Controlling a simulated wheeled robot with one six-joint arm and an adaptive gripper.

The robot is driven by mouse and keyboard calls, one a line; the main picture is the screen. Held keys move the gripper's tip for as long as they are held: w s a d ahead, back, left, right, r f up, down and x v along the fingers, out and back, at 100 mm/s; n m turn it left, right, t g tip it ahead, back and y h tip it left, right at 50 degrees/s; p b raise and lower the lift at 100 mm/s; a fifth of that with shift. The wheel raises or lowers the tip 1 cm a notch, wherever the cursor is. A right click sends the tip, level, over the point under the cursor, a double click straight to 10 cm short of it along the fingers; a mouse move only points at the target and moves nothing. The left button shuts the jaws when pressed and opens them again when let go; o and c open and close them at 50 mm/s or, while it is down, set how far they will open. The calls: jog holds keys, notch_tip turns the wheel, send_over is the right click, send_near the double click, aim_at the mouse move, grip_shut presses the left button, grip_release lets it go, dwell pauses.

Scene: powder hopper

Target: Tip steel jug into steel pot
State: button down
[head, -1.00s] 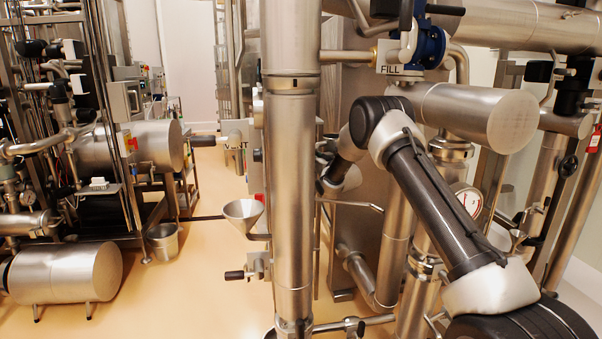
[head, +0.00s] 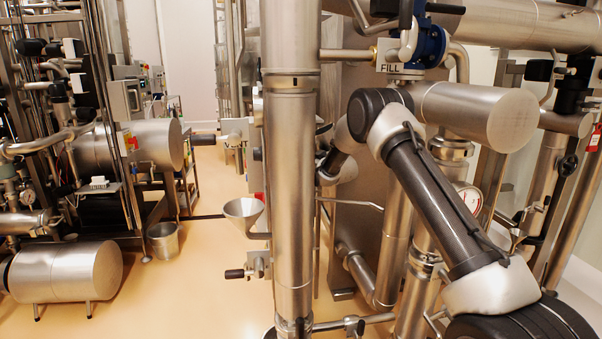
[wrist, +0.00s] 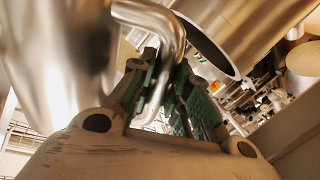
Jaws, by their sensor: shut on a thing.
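In the wrist view my gripper (wrist: 166,78) has its green-padded fingers around a bent steel handle and is shut on it. The handle seems to belong to the shiny steel jug (wrist: 65,60), whose blurred body fills the left of that view, close to the camera. To the right of the fingers is a steel cylinder (wrist: 235,30) with a dark open mouth; I cannot tell whether it is the pot. An open steel pot-like bucket (head: 163,240) stands on the floor at left.
A tall steel column (head: 292,180) stands in front of my arm's end. A steel funnel (head: 243,212) sits at its left side. A horizontal steel tank (head: 65,272) lies at lower left. Pipes and a valve with a FILL sign (head: 400,69) crowd the right. The floor between is clear.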

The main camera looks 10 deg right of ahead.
jog(key=shift+a+f+n+h, duration=0.1)
jog(key=shift+f+n+h, duration=0.3)
jog(key=shift+n, duration=0.4)
jog(key=shift+d+n+g, duration=0.2)
jog(key=shift+n+g, duration=0.1)
jog(key=shift+n, duration=0.2)
jog(key=shift+d+r+p, duration=0.1)
jog(key=shift+d+p, duration=0.05)
jog(key=shift+p, duration=0.35)
jog(key=shift+d+r+n+g+h+p, duration=0.3)
jog(key=shift+d+n+h+p, duration=0.25)
jog(key=shift+n, duration=0.25)
jog(key=shift+s+d+f+n+h+p, duration=0.1)
jog(key=shift+d+f+n+h+p, duration=0.2)
jog(key=shift+d+f+n+p, duration=0.25)
jog(key=shift+d+f+n+h+p, duration=0.3)
jog(key=shift+d+n, duration=0.2)
jog(key=shift+n, duration=0.25)
dwell(1.4)
jog(key=shift+a+f+n+h+p, duration=0.2)
jog(key=shift+n+h+p, duration=0.15)
jog(key=shift+n+p, duration=0.3)
dwell(1.5)
